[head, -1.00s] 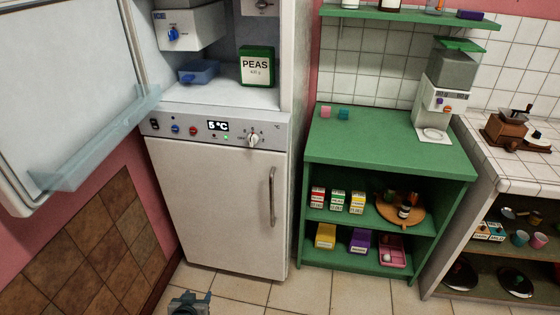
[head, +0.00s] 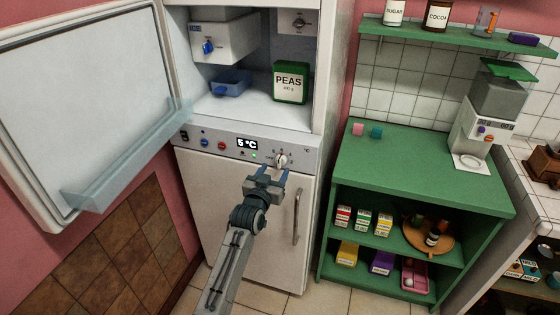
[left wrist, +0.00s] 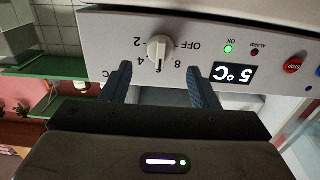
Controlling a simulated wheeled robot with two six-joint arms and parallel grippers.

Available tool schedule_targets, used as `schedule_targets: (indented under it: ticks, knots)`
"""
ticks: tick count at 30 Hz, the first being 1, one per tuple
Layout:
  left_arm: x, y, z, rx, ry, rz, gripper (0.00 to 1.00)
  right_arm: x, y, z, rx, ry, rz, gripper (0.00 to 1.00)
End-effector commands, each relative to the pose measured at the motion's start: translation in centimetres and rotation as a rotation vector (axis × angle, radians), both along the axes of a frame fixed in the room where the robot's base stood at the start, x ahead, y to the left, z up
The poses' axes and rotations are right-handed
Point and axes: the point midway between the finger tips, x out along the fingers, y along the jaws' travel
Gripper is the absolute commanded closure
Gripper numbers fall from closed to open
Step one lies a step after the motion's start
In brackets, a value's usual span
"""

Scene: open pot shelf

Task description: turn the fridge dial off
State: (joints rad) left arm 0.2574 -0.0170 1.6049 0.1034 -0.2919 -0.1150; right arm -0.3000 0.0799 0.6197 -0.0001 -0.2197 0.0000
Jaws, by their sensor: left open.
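The fridge dial (head: 282,160) is a pale round knob at the right of the fridge's control panel. It also shows in the left wrist view (left wrist: 160,47), upside down, with OFF, 2, 4 and 8 readable around it. Its ridge seems to point between 4 and 8, not at OFF. The display (head: 247,144) reads 5 °C. My left gripper (head: 271,171) is open in front of the panel, just below the dial. In the left wrist view its fingers (left wrist: 171,72) stand on either side of the dial, apart from it. My right gripper is out of view.
The upper fridge door (head: 85,110) stands open at the left, with a clear door shelf (head: 130,165). A PEAS box (head: 291,83) sits inside. The lower door's handle (head: 298,215) is right of my arm. A green shelf unit (head: 420,175) stands at the right.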

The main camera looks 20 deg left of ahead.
Motion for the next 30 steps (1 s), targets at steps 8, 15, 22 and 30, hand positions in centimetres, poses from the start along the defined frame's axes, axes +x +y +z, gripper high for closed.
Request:
schedule_targets:
  ticks: [8,15,22,30]
  knots:
    - [3.9,-0.1,0.1,0.001,0.001,0.0,0.45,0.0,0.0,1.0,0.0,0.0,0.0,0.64]
    - [4.9,-0.2,-0.1,0.0,0.002,0.0,0.45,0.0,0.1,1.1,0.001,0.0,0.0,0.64]
    - [4.9,-0.2,-0.1,0.0,0.001,0.0,0.49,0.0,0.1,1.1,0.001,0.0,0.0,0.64]
    - [4.9,-0.2,-0.1,0.0,0.002,0.0,0.89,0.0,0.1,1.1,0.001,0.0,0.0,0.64]
